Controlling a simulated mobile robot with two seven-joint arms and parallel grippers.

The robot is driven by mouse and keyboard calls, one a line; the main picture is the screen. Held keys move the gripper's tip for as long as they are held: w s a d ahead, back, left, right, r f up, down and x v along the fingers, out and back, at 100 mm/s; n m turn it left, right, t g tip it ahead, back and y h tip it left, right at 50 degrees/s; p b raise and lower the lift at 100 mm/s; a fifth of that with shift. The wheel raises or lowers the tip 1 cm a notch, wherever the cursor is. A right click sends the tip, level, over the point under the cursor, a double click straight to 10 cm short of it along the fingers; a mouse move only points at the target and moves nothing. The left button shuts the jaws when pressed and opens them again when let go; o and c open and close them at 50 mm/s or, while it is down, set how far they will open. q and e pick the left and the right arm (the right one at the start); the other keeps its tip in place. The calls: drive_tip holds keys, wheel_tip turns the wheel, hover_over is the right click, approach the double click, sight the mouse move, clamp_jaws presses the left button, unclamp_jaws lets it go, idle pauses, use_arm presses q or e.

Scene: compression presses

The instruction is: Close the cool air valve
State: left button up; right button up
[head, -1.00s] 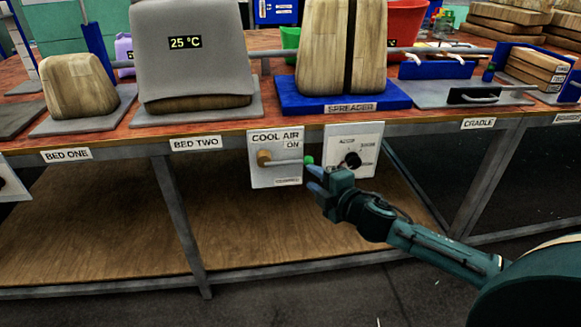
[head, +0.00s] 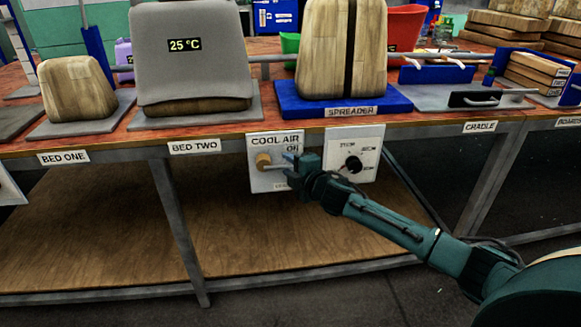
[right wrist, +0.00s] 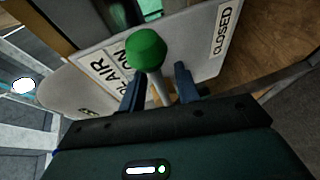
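The cool air valve is a white panel (head: 262,180) on the front of the bench, with a brass hub (head: 263,161) and a lever pointing right. The right wrist view shows its green ball knob (right wrist: 146,48) and grey lever stem (right wrist: 160,90), with the panel's "ON" and "CLOSED" labels to either side. My right gripper (head: 292,172) is at the lever's end and hides the knob in the head view. Its fingers (right wrist: 158,84) are apart, one on each side of the stem, with gaps visible. My left gripper is not in view.
A second white panel with a black dial (head: 353,164) is just right of the valve, close to my right wrist. The bench edge (head: 300,128) runs above both. A wooden lower shelf (head: 100,235) lies below. Bed two (head: 190,60) reads 25 °C.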

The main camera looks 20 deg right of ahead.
clamp_jaws()
idle(0.5)
